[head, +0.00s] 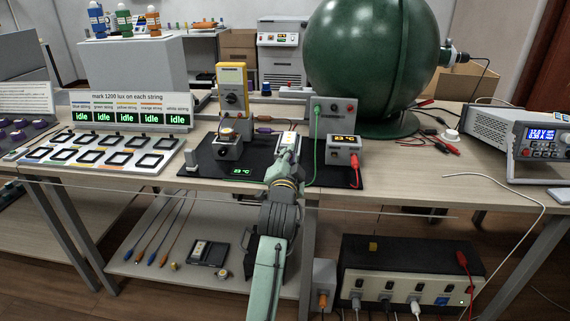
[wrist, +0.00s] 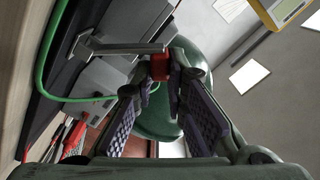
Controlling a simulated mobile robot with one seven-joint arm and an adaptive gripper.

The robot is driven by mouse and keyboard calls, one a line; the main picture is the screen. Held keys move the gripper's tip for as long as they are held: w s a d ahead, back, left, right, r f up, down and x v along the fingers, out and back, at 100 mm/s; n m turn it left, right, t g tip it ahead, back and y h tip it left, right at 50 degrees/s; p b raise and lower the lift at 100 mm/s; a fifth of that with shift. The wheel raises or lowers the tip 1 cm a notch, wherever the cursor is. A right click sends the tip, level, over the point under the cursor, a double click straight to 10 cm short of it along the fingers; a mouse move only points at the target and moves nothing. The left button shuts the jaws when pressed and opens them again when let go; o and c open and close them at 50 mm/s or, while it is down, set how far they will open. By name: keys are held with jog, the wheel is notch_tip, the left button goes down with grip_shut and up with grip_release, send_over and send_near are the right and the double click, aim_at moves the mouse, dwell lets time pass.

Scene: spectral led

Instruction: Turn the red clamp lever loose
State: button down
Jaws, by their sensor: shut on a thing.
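The red clamp lever's knob (wrist: 160,68) shows in the wrist view, at the end of a grey metal bar (wrist: 125,49). How far the lever is turned cannot be told.
A small display box (head: 344,150) and a grey box with a green cable (head: 333,116) stand close on the right. A yellow meter (head: 232,88) stands behind on the left. The large green sphere (head: 370,55) is behind.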

jog(key=shift+d+r+m+b, duration=0.15)
jog(key=shift+d+m+b, duration=0.35)
jog(key=shift+m, duration=0.4)
jog(key=shift+d, duration=0.1)
jog(key=c, duration=1.6)
grip_release()
jog(key=shift+s, duration=0.1)
jog(key=s+a, duration=0.1)
jog(key=s, duration=1)
jog(key=shift+s+a, duration=0.3)
jog(key=shift+s, duration=0.1)
